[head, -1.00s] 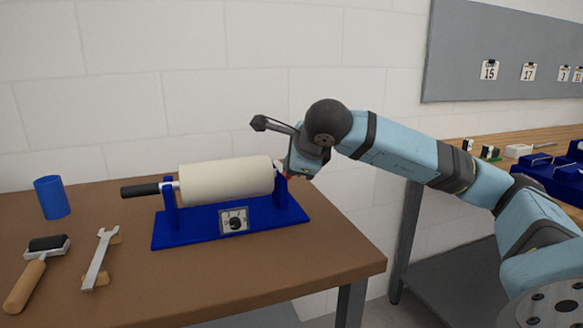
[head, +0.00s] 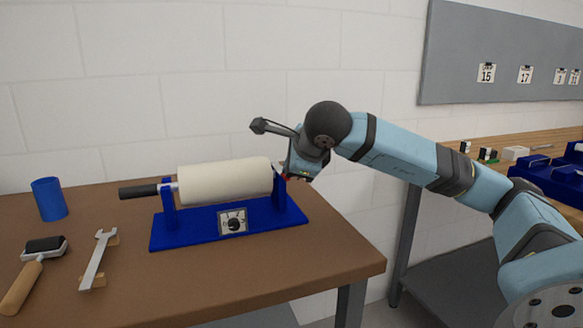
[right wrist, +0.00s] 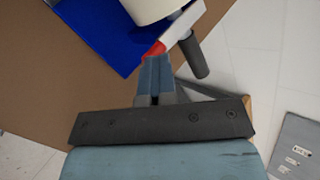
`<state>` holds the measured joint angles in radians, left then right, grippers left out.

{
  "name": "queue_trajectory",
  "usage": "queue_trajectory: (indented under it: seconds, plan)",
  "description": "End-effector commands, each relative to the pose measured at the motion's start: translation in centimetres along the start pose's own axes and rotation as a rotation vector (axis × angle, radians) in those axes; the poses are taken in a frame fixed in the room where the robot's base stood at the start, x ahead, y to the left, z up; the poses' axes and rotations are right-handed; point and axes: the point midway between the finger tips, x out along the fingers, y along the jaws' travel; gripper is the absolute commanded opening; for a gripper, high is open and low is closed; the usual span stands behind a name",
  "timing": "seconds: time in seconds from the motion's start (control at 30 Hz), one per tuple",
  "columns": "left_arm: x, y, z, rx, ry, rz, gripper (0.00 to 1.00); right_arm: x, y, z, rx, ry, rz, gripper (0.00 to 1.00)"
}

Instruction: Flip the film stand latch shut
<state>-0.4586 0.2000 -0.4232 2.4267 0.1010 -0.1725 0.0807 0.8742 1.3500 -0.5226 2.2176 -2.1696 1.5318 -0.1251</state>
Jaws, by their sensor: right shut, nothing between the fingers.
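The film stand (head: 180,236) is a blue base with two uprights that carry a cream roll (head: 225,182), on the brown table. The latch (right wrist: 186,30), a pale strip with a red part (right wrist: 154,49), shows beside the roll's end in the right wrist view. My right gripper (right wrist: 157,60) is shut and empty, its fingertips right at the red part; I cannot tell whether they touch. In the head view my right gripper (head: 285,173) is at the stand's right upright, and the latch is mostly hidden there. My left gripper is out of view.
A black handle (head: 138,191) sticks out left of the roll. A dial (head: 233,221) is on the stand's front. A blue cup (head: 49,199), a hand roller (head: 36,262) and a wrench (head: 96,262) are at left. The table's front right is clear.

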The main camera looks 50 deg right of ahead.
Motion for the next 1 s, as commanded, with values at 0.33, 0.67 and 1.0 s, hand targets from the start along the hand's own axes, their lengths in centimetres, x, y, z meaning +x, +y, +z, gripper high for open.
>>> queue_trajectory:
  seconds: [0.33, 0.67, 1.0]
  plan:
    - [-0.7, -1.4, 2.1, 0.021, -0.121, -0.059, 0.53, -5.8, -1.3, -1.1, -0.003, 0.001, -0.012, 0.00]
    - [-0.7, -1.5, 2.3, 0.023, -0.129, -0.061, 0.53, -10.3, 1.1, -2.1, 0.002, -0.002, -0.013, 0.00]
    - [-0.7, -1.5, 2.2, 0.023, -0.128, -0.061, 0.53, -10.8, 1.3, -2.1, 0.003, -0.004, -0.012, 0.00]
